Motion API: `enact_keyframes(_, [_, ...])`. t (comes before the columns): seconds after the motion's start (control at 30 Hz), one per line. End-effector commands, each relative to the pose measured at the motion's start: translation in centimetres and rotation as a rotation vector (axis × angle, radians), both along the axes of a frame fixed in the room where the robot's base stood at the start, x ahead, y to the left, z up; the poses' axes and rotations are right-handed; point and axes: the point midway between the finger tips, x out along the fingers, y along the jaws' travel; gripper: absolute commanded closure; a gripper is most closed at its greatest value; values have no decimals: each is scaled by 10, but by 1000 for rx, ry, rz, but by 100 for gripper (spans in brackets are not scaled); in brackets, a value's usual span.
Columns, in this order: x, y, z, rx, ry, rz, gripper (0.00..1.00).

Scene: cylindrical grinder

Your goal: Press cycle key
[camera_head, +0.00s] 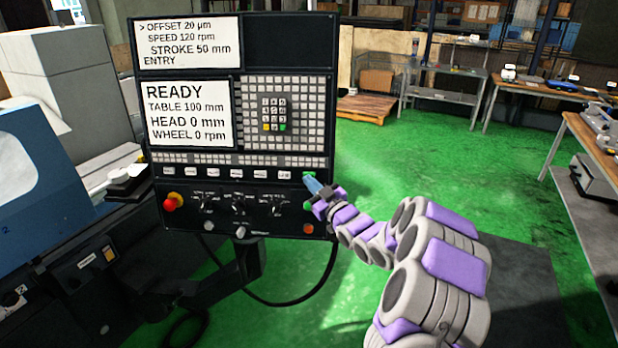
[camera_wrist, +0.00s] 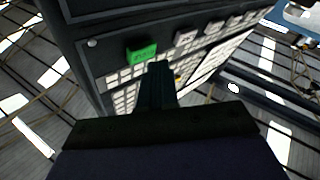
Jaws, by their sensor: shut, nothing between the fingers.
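The grinder's control panel (camera_head: 284,100) stands upright in front of me. A green key (camera_head: 308,175), which looks like the cycle key, sits at the right end of a row of white keys. It also shows in the wrist view (camera_wrist: 142,53), its label too small to read. My gripper (camera_head: 312,184) is shut and empty, its tips at or just in front of the green key's lower edge. In the wrist view the tips (camera_wrist: 160,68) appear just beside the key; I cannot tell whether they touch. The lower screen (camera_head: 187,112) reads READY, TABLE 100 mm, HEAD 0 mm, WHEEL 0 rpm.
A red emergency knob (camera_head: 170,204) is at the panel's lower left, with rotary switches (camera_head: 238,204) along the lower section. The blue machine body (camera_head: 38,190) is at left. Green floor (camera_head: 420,160) lies open behind my arm.

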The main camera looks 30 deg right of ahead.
Motion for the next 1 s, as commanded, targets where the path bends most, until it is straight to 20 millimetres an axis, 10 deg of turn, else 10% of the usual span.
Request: enact_keyframes(1.0, [8, -4, 0, 1, 1, 0, 100])
